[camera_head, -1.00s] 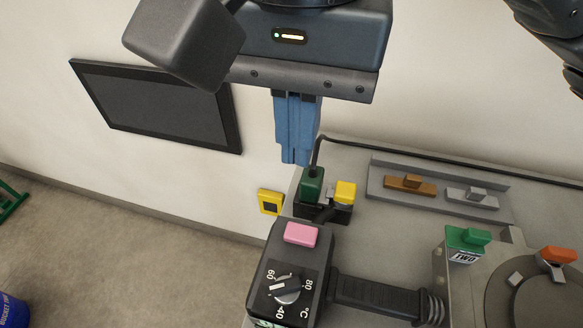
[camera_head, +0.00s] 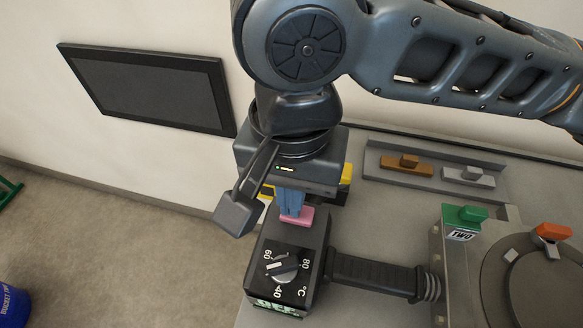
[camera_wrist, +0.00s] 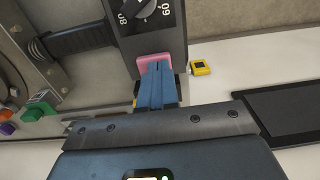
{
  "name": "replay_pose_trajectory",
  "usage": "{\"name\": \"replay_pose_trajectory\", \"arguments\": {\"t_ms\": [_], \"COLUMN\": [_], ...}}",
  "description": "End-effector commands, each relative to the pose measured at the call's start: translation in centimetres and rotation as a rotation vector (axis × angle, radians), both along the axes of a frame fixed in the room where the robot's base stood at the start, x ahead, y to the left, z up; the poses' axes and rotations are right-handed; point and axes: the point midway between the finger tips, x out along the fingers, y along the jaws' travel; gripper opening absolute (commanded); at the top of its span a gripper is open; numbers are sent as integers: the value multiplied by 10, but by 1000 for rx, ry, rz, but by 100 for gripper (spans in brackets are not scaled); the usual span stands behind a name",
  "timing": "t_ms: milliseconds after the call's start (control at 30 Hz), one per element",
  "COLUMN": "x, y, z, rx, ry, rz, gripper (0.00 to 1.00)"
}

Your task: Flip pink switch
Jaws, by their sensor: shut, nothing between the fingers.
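The pink switch (camera_head: 304,216) sits on top of the dark heater box (camera_head: 312,241), behind its temperature dial (camera_head: 282,266). My gripper (camera_head: 291,213), with blue fingers, is shut and empty, pointing down at the left part of the pink switch. In the wrist view the fingertips (camera_wrist: 158,64) overlap the pink switch (camera_wrist: 146,61). They are at or very near its surface; I cannot tell whether they touch. The fingers hide part of the switch.
A black handle (camera_head: 375,274) runs right from the box. A yellow block (camera_head: 346,176) is partly hidden behind my gripper. Orange and grey sliders stand at the back, a green block (camera_head: 465,217) and orange knob (camera_head: 553,232) at right. A screen (camera_head: 150,88) hangs on the wall.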

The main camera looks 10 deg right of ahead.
Motion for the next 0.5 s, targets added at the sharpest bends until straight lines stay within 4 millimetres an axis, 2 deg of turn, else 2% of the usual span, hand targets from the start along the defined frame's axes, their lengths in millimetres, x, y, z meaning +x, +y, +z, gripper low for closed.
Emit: {"name": "replay_pose_trajectory", "arguments": {"t_ms": [500], "x": [0], "y": [1], "z": [-6], "rx": [1], "ry": [1], "rz": [0], "gripper": [0]}}
